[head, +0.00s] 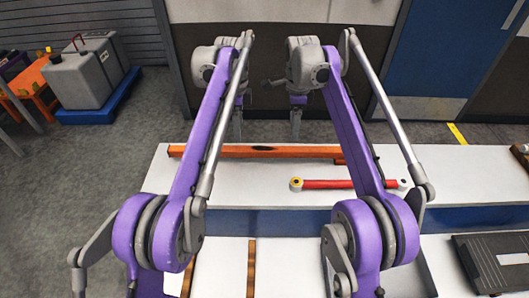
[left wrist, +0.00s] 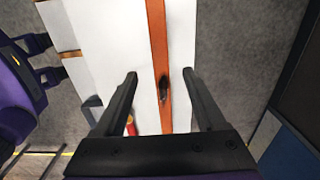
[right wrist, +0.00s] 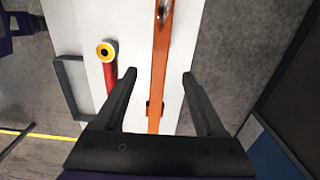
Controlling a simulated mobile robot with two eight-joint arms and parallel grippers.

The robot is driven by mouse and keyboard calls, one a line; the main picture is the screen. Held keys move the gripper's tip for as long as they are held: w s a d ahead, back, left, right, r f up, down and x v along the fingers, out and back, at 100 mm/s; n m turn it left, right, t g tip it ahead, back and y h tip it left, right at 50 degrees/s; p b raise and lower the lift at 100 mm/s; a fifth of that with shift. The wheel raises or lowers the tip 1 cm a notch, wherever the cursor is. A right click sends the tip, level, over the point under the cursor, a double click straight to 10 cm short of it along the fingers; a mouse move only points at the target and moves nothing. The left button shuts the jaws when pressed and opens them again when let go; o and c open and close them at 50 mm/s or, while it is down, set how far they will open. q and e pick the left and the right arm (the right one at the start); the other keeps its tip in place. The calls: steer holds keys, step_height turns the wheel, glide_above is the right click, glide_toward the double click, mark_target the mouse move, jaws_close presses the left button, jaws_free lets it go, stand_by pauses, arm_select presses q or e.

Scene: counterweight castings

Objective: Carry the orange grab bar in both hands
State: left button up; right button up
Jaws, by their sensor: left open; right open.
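The orange grab bar (head: 225,151) lies along the far edge of the white bench, with a dark patch near its middle. In the left wrist view the bar (left wrist: 157,40) runs between the spread fingers of my left gripper (left wrist: 162,75), with the dark patch just below fingertip level. In the right wrist view the bar (right wrist: 161,60) passes between the spread fingers of my right gripper (right wrist: 159,75). Both grippers are open and empty, above the bar. In the head view my left gripper (head: 237,128) and right gripper (head: 296,128) point downward beyond the bar's line.
A red rod with a yellow-ringed end (head: 325,184) lies in front of the bar on the white bench (head: 270,170). A dark flat case (head: 497,262) sits at the near right. Grey containers on a blue base (head: 100,112) stand on the floor at left. A blue door (head: 440,50) is behind.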

mark_target(241, 148)
arm_select(q)
step_height(241, 148, down, 10)
steer(key=shift+f, duration=0.2)
arm_select(e)
step_height(241, 148, down, 10)
steer(key=shift+f, duration=0.2)
arm_select(q)
jaws_close()
arm_select(e)
jaws_close()
stand_by(0.7)
